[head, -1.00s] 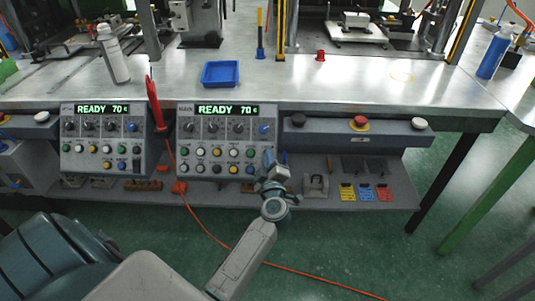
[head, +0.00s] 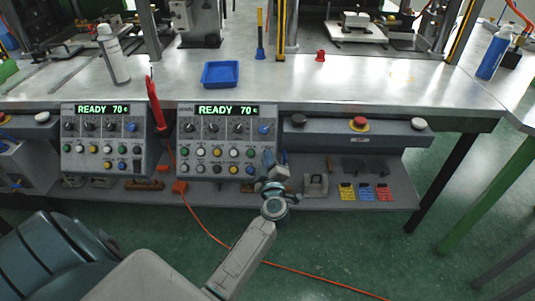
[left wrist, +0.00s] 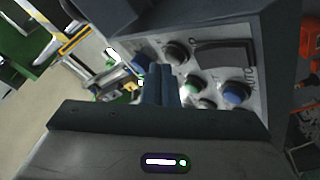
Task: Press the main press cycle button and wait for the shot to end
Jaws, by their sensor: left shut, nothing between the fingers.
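The right control box (head: 217,140) has a green display (head: 227,110) reading READY 70 and rows of knobs and coloured buttons. My left gripper (head: 268,158) is shut and empty, with its fingertips at the lower right of this box. In the left wrist view the closed fingers (left wrist: 160,86) point at the button panel (left wrist: 215,62), among green, blue and dark buttons; a blue button (left wrist: 235,93) is to their right. The fingers hide part of the panel, so I cannot tell whether they touch a button. No button is labelled legibly as the main press cycle. My right gripper is not in view.
A left control box (head: 104,141) also reads READY 70. A bar to the right holds a black button (head: 298,119), a red stop button (head: 359,122) and a white button (head: 418,124). A blue tray (head: 220,74) and white bottle (head: 113,55) are on the bench.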

